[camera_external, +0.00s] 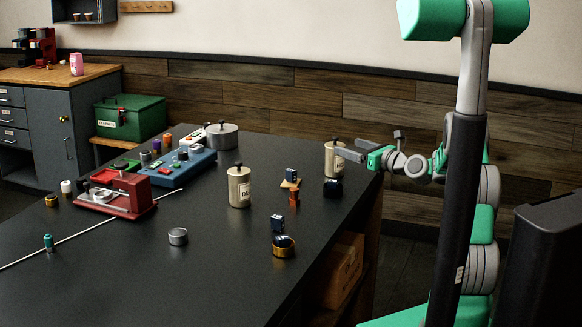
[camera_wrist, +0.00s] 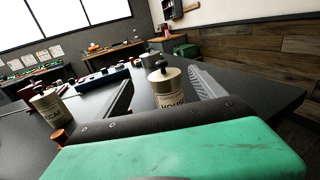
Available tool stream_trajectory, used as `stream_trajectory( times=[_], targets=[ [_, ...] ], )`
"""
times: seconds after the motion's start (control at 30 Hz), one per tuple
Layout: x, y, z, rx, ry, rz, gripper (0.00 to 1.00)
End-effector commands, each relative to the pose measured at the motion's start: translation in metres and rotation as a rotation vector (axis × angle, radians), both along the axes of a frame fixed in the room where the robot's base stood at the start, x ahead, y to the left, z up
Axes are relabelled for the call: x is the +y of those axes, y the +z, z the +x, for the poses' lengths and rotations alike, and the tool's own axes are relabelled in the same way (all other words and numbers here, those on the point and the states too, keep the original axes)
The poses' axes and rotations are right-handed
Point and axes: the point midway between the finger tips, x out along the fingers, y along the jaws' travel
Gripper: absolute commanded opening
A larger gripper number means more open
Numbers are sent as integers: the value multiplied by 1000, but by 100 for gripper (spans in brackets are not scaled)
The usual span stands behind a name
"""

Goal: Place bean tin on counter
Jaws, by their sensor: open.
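A small dark block (camera_external: 333,187) sits just in front of the HOUSE tin. Small blocks (camera_external: 291,182) and a gold ring with a dark block (camera_external: 283,246) lie nearby. A red machine (camera_external: 117,193) and a blue unit (camera_external: 178,168) stand left. The counter's front left is mostly clear.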

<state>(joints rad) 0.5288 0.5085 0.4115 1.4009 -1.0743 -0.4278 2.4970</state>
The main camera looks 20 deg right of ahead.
Motion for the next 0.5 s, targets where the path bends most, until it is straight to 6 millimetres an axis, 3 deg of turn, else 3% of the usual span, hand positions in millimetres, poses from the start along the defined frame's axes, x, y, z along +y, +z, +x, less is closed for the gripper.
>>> stream_trajectory(
  times=[0.03, 0.13, 0.27, 0.5],
  targets=[
    [0, -31, -1, 19, -1, 8, 79],
    [0, -50, 0, 11, -1, 4, 79],
    [5, -55, 10, 8, 2, 0, 79],
    [17, -59, 44, 9, 2, 0, 79]
  ],
)
